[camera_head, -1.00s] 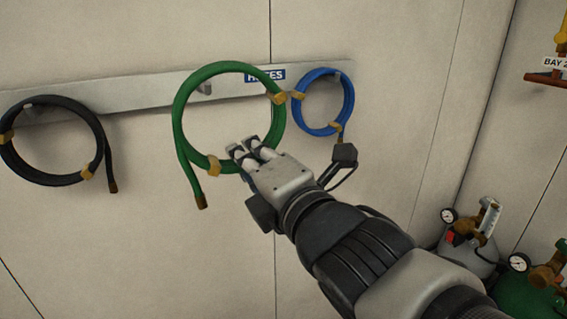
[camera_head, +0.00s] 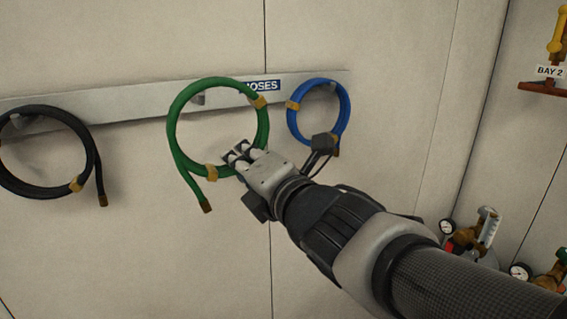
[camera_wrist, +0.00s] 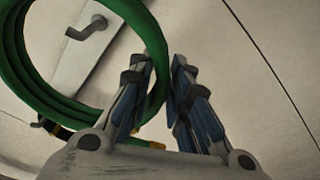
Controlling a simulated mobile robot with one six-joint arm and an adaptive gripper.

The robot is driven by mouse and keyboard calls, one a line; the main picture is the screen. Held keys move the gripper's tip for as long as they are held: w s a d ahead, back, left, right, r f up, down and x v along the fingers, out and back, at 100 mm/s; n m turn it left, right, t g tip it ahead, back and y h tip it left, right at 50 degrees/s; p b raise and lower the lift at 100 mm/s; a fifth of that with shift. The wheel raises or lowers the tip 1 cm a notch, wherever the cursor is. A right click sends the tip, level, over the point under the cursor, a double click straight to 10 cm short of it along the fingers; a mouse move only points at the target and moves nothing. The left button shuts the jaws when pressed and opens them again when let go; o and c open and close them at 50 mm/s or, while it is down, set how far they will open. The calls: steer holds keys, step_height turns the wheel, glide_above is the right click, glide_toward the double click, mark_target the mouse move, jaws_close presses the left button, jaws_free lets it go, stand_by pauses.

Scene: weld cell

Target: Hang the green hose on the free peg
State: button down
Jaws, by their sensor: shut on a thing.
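The green hose (camera_head: 175,112) is a coiled loop with tan bands and a loose end hanging at its lower left. My gripper (camera_head: 238,153) is shut on the lower right of this loop. The free peg (camera_head: 198,98) shows through the upper part of the loop on the grey rail. In the wrist view the peg (camera_wrist: 88,28) also appears inside the curve of the green hose (camera_wrist: 152,38), which passes behind and between my fingers (camera_wrist: 158,75). I cannot tell whether the loop is around the peg or still in front of it.
A black hose (camera_head: 95,150) hangs on the rail (camera_head: 130,110) at left. A blue hose (camera_head: 347,105) hangs to the right, with a small gap to the green loop. A HOSES label (camera_head: 262,86) is partly covered. Gas cylinder valves (camera_head: 485,232) stand at lower right.

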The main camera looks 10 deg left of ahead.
steer(key=p, duration=0.2)
glide_toward(221, 148)
steer(key=shift+w+a+r, duration=0.3)
steer(key=shift+w+a, duration=0.25)
steer(key=shift+w, duration=0.1)
steer(key=shift+w+a+r, duration=0.3)
steer(key=shift+w+a, duration=0.2)
steer(key=shift+w, duration=0.15)
steer(key=shift+w+a+r, duration=0.3)
steer(key=shift+w+a, duration=0.25)
steer(key=shift+w, duration=0.1)
steer(key=b, duration=0.1)
steer(key=f+b, duration=0.1)
steer(key=b, duration=0.1)
steer(key=shift+w+a+f, duration=0.3)
steer(key=shift+w, duration=0.1)
steer(key=shift+f, duration=0.1)
steer(key=c, duration=1.4)
jaws_free()
